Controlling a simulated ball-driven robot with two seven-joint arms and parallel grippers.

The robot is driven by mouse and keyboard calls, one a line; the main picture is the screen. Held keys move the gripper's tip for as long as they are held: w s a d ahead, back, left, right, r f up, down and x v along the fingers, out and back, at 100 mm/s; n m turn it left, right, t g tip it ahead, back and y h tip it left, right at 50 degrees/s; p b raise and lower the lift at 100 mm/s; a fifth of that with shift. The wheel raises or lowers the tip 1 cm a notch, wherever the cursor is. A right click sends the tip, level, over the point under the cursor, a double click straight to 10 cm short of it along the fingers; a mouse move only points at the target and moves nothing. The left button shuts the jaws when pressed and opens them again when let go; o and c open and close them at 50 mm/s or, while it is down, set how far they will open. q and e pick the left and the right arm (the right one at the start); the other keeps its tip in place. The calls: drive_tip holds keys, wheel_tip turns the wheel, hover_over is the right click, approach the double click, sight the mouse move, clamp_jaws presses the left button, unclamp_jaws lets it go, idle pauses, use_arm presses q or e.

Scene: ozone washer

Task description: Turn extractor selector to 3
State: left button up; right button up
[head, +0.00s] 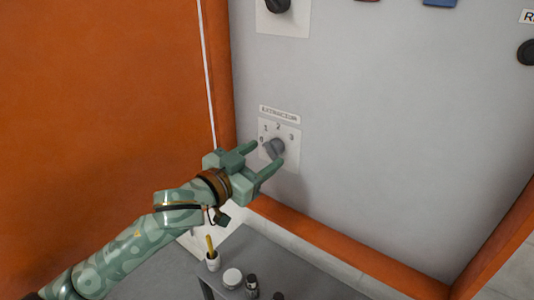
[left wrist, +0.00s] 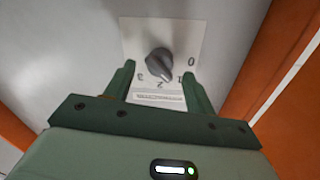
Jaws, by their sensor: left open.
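The extractor selector is a grey rotary knob (head: 275,148) on a white plate marked 0, 1, 2 and 3, with a label strip above it. In the left wrist view the knob (left wrist: 158,62) shows upside down, and its narrow end points toward the 1 and 2 side; the exact mark is hard to tell. My left gripper (head: 266,155) is open in front of the plate. In the left wrist view its fingertips (left wrist: 158,71) stand apart on either side of the knob, with gaps and no visible contact. My right gripper is not in view.
Another dark knob (head: 278,5) sits higher on the grey panel (head: 390,120). An orange frame post (head: 219,80) runs close left of the plate. Below, a grey table (head: 290,260) holds a cup with a yellow-handled tool (head: 212,260) and small jars (head: 232,277).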

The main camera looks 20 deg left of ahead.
sight(273, 149)
use_arm(q)
drive_tip(key=shift+x, duration=1.2)
drive_tip(key=c, duration=0.8)
